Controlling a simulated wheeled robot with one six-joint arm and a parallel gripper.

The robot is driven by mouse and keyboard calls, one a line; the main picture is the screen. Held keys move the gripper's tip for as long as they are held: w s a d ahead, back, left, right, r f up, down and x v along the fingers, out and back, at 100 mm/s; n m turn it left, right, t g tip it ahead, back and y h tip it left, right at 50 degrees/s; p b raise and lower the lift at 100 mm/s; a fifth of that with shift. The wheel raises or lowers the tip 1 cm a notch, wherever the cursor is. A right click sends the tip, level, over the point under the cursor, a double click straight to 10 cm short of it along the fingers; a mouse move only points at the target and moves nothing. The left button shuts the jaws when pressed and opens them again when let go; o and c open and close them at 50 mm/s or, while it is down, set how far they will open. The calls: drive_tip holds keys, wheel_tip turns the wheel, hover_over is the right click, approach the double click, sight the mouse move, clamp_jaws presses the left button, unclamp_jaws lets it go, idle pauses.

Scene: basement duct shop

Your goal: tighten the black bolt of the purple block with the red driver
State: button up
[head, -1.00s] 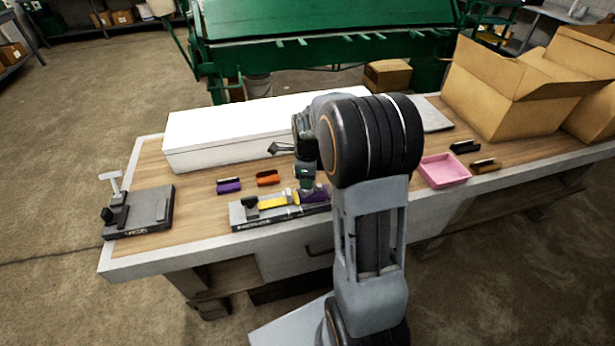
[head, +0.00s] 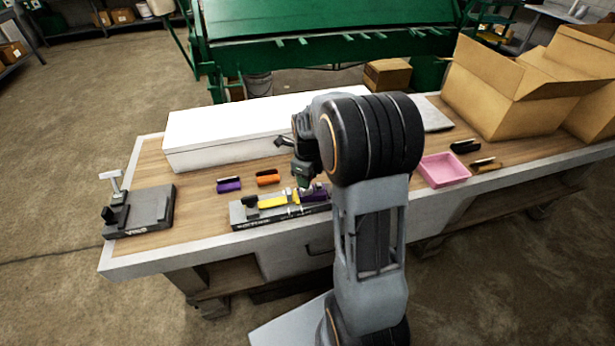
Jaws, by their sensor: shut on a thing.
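A purple block (head: 314,194) is at the right end of a dark grey fixture (head: 250,224), right below my gripper (head: 303,185). My gripper is pointed down and shut, with the purple block at its fingertips; the arm hides part of the contact. A second purple block with a dark top (head: 229,185) lies on the bench left of my gripper. An orange-red piece with a dark top (head: 267,178) lies beside it. I cannot tell a separate red driver or a black bolt at this size.
A yellow piece (head: 272,202) and a black clamp (head: 249,201) sit on the fixture. A long white box (head: 215,150) stands behind. A grey vise (head: 150,210) is at the left. A pink tray (head: 445,170), small dark pieces and cardboard boxes (head: 510,100) are at the right.

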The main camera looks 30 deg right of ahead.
drive_tip(key=shift+m, duration=1.7)
drive_tip(key=shift+m, duration=0.4)
drive_tip(key=shift+n, duration=0.7)
drive_tip(key=shift+r, duration=0.15)
drive_tip(key=shift+r+p, duration=2)
drive_tip(key=shift+r, duration=0.4)
